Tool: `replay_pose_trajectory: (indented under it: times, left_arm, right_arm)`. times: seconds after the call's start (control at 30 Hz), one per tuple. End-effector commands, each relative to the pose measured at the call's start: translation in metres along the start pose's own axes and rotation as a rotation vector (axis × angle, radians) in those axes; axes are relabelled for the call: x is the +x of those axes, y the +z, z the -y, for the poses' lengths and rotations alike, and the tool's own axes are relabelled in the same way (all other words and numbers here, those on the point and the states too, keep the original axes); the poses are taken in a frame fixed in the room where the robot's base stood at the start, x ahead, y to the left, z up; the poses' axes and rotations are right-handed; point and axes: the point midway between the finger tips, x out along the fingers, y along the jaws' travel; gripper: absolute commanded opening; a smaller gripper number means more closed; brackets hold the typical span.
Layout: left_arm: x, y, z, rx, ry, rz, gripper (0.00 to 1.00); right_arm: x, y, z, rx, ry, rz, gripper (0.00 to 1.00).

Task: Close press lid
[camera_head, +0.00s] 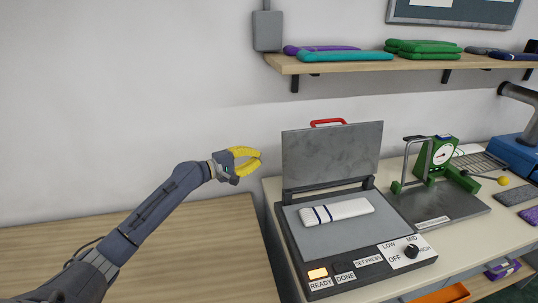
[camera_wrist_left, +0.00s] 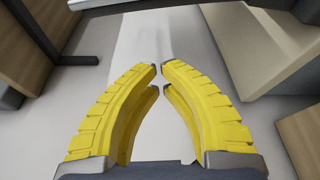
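The press (camera_head: 360,264) stands on the bench with its grey lid (camera_head: 332,155) raised, roughly upright at the back. A red handle (camera_head: 328,122) is on the lid's top edge. A white folded knit piece with blue stripes (camera_head: 337,211) lies flat on the lower plate. My left gripper (camera_head: 260,158) has yellow fingers and is in the air left of the lid, apart from it and a little below the handle. In the left wrist view its fingertips (camera_wrist_left: 160,68) nearly meet with nothing between them. My right gripper is not in view.
A shelf (camera_head: 375,64) with folded knit pieces is on the wall above the press. A green dial gauge stand (camera_head: 440,155) is close to the right of the press. A bare wooden table (camera_head: 200,250) is at left. The press's READY lamp (camera_head: 317,274) glows orange.

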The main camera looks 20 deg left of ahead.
Motion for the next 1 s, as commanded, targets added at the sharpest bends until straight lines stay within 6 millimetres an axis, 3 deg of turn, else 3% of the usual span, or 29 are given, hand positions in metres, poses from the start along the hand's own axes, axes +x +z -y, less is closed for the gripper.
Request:
replay_pose_trajectory:
  times: [0.63,1.0]
  left_arm:
    - [0.095,0.001,-0.002,-0.002,0.004,0.001,0.00]
    - [0.084,0.029,-0.001,-0.001,0.001,0.002,0.00]
  right_arm:
    - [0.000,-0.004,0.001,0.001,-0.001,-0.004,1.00]
    - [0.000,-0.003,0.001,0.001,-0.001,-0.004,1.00]
